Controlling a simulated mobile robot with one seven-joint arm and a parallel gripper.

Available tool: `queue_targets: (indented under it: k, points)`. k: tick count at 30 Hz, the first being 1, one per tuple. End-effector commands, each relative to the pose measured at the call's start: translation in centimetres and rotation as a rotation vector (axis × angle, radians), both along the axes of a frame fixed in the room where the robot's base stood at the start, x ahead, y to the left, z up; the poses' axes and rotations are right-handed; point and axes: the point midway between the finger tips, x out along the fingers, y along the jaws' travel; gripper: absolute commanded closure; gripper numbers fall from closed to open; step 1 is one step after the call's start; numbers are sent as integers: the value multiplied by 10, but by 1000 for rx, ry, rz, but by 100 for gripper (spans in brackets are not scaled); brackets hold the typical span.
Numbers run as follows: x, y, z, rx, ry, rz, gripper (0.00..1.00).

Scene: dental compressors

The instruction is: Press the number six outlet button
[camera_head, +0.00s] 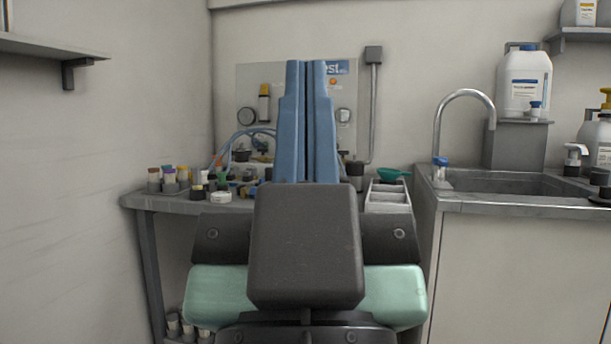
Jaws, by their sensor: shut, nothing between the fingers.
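A pale wall panel (355,75) with gauges, fittings and hoses stands behind the table. My gripper (306,66) is in the middle of the view, its two blue fingers upright and shut with nothing between them. The fingers cover the middle of the panel. A small orange round part (333,82) sits just right of the fingertips. I cannot make out any outlet numbers or the number six button; it may be hidden behind my gripper.
The grey table (143,202) holds several small bottles (170,180) at the left and a compartment tray (388,196) at the right. A green bowl (393,174) is by the tray. A sink counter (500,204) with a curved tap (465,94) stands at the right.

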Motion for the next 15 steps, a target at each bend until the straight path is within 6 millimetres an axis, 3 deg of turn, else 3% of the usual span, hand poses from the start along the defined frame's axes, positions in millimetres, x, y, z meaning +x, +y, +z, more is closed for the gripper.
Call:
queue_targets:
  k: [15]
  points:
    - [0, 0, 7, 0, 0, 0, 100]
